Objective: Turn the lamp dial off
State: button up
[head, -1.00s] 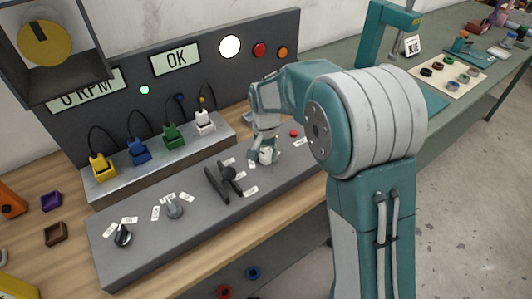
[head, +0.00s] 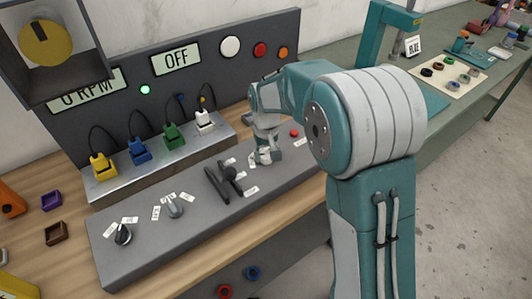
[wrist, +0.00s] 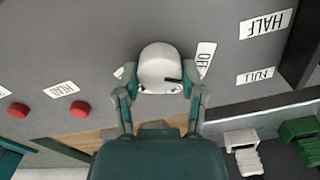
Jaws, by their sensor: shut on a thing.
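The lamp dial (wrist: 158,65) is a white, rounded knob on the grey console, near the top middle of the wrist view. My gripper (wrist: 159,93) has one finger on each side of it and is shut on it. A dark mark on the dial points right. An OFF label (wrist: 205,58) lies just right of the dial, and another label at its left is mostly hidden. In the head view my gripper (head: 264,156) is down at the console, hiding most of the dial.
A dark lever (head: 224,182) with HALF and FULL labels stands left of my gripper in the head view. A red button (head: 294,133) is to the right. Coloured plugs (head: 172,136) line the raised shelf behind. Two smaller knobs (head: 175,208) are at the console's left.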

aim_at(265, 154)
jog(key=shift+f+n, duration=0.15)
jog(key=shift+n, duration=0.75)
jog(key=shift+s, duration=0.1)
jog(key=o, duration=1.1)
jog(key=shift+o, duration=0.2)
jog(key=shift+a, duration=0.1)
jog(key=shift+r, duration=0.2)
notch_tip(265, 154, up, 12)
jog(key=shift+f, duration=0.2)
